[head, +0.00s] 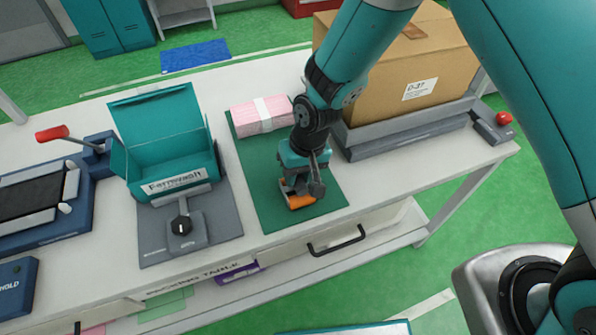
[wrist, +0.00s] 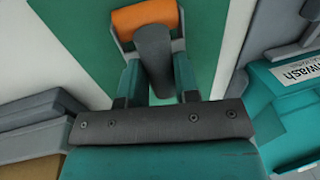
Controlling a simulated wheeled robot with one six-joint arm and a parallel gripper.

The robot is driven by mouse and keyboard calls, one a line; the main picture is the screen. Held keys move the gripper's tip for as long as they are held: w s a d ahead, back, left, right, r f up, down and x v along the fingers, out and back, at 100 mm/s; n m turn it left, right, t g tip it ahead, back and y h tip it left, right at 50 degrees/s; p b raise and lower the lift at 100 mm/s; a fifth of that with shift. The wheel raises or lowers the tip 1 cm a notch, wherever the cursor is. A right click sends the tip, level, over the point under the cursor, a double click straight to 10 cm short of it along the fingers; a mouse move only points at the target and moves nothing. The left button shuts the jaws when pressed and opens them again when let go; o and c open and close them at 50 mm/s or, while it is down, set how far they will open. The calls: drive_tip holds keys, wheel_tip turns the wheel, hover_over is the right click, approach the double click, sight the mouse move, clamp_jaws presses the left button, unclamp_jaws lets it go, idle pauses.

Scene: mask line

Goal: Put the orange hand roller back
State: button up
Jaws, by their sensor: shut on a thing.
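The orange hand roller (head: 301,202) is at the near part of the green mat (head: 262,207) in the head view. In the wrist view its orange cylinder (wrist: 146,18) shows at the top, with a grey frame and a dark grey handle. My gripper (head: 301,182) is above the mat and shut on the handle; in the wrist view its teal fingers (wrist: 158,82) stand on both sides of the handle. The roller is over the mat; I cannot tell whether it touches it.
A pink bundle with a white band (head: 262,114) lies at the mat's back. An open teal box (head: 170,160) stands on a grey device to the left. A cardboard box (head: 425,70) on a grey scale stands at the right. A red-handled blue machine (head: 92,160) is far left.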

drive_tip(key=shift+f, duration=0.2)
drive_tip(key=o, duration=0.9)
drive_tip(key=shift+c, duration=0.2)
drive_tip(key=shift+r, duration=0.15)
wheel_tip(320, 180, up, 12)
drive_tip(key=d+b, duration=0.2)
drive_tip(key=s+d+r+n+y, duration=0.1)
drive_tip(key=s+d+r+n, duration=0.1)
drive_tip(key=s+d+r, duration=0.2)
drive_tip(key=s+d+r+n+y, duration=0.1)
drive_tip(key=s+d+r, duration=0.4)
drive_tip(key=s+r, duration=0.6)
drive_tip(key=shift+s+d+n+t, duration=0.3)
drive_tip(key=shift+s+n, duration=0.1)
drive_tip(key=shift+s, duration=0.45)
